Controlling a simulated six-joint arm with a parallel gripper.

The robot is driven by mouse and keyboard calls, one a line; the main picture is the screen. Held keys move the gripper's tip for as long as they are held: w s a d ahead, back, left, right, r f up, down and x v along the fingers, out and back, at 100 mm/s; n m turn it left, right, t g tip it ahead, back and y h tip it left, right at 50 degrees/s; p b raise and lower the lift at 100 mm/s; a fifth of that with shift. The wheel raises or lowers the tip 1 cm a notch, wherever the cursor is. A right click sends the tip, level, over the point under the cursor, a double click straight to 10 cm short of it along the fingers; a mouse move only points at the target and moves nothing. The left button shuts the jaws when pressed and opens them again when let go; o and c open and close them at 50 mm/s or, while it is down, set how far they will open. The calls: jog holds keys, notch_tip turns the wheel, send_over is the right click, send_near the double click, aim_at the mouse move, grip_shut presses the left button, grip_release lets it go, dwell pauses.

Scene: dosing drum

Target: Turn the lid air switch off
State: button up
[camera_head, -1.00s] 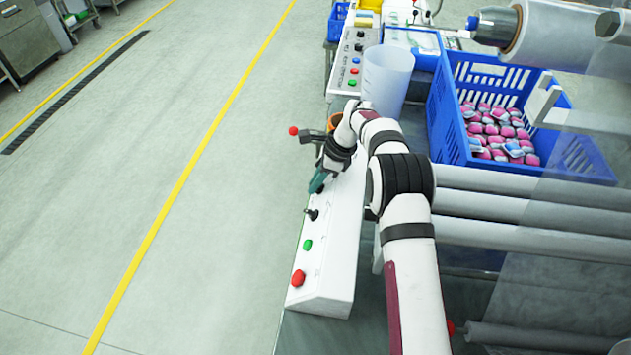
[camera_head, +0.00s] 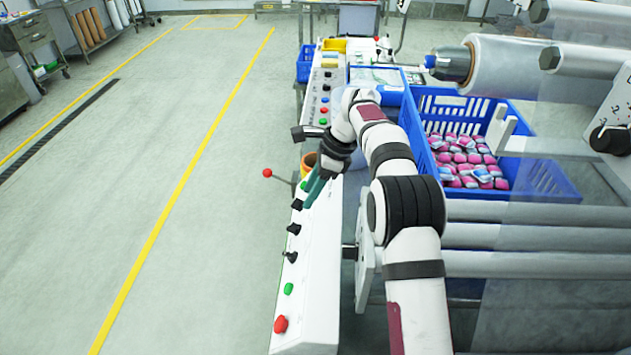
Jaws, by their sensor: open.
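A white sloped control panel (camera_head: 316,285) runs along the machine's left edge. It carries a row of black switches: a far one (camera_head: 297,204), a middle one (camera_head: 293,229) and a near one (camera_head: 290,256). The labels are too small to read, so I cannot tell which is the lid air switch. My gripper (camera_head: 311,200) has teal fingers pointing down at the panel's far end. Its tips are just right of the far switch; I cannot tell if they touch it. The jaws are open, with nothing visible between them.
A green button (camera_head: 288,288) and a red button (camera_head: 280,324) sit nearer on the panel. A blue crate (camera_head: 545,180) with pink packs stands right. The floor at left is clear.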

aim_at(293, 222)
jog(key=v, duration=0.3)
jog(key=shift+d+r, duration=0.15)
jog(key=shift+r, duration=0.1)
jog(key=shift+c, duration=0.3)
jog(key=shift+m, duration=0.4)
jog(key=x, duration=1.5)
jog(key=shift+a+f, duration=0.2)
jog(key=shift+f, duration=0.1)
grip_shut()
jog(key=shift+w, duration=0.1)
